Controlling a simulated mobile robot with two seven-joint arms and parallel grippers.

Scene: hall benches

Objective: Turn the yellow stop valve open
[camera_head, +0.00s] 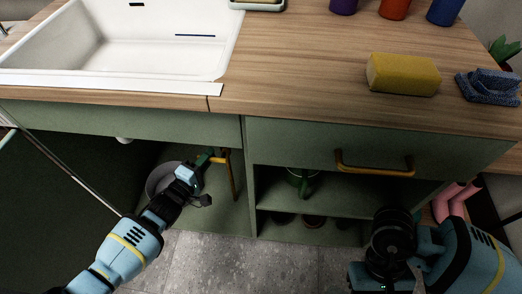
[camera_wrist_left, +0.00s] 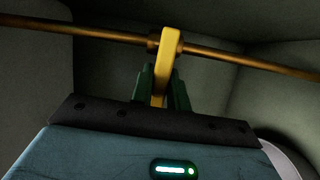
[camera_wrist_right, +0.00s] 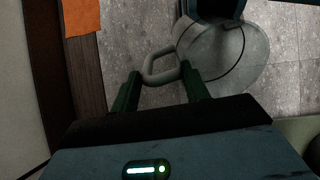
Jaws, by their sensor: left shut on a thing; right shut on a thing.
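The yellow stop valve lever (camera_wrist_left: 165,65) sits on a thin copper-brown pipe (camera_wrist_left: 105,33) inside the open sink cabinet. In the left wrist view the lever stands across the pipe, with its lower end between the fingers. My left gripper (camera_wrist_left: 163,88) is shut on this lever. In the head view my left gripper (camera_head: 208,158) reaches into the cabinet, where the lever (camera_head: 219,160) meets the upright-looking pipe (camera_head: 233,182).
A grey round bowl-like thing (camera_head: 160,180) is behind my left arm in the cabinet. The counter (camera_head: 290,60) overhangs the shelves (camera_head: 330,190) and a drawer with a yellow handle (camera_head: 375,170). A yellow sponge (camera_head: 403,75) and blue cloth (camera_head: 488,87) lie on top.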

